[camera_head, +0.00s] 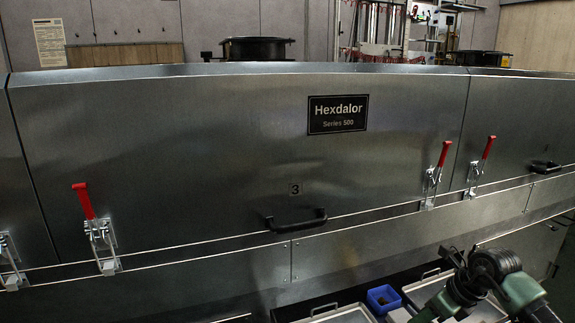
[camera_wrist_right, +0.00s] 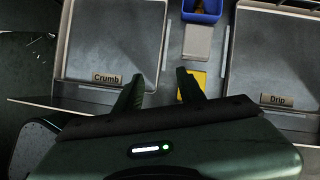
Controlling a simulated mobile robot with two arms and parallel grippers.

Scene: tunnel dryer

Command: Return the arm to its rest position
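My right arm (camera_head: 490,283) comes in at the bottom right of the head view, in front of the dryer. In the right wrist view my right gripper (camera_wrist_right: 160,84) has its two dark fingers apart with nothing held between them. The gripper is above trays labelled Crumb (camera_wrist_right: 112,40) and Drip (camera_wrist_right: 270,55). My left arm and gripper are not in view.
The steel dryer panel (camera_head: 220,150) has red-handled latches (camera_head: 84,201) and a black handle (camera_head: 296,221). A blue bin (camera_head: 384,298) sits near the trays; it also shows in the wrist view (camera_wrist_right: 201,17). A yellow patch (camera_wrist_right: 197,84) lies near the fingers.

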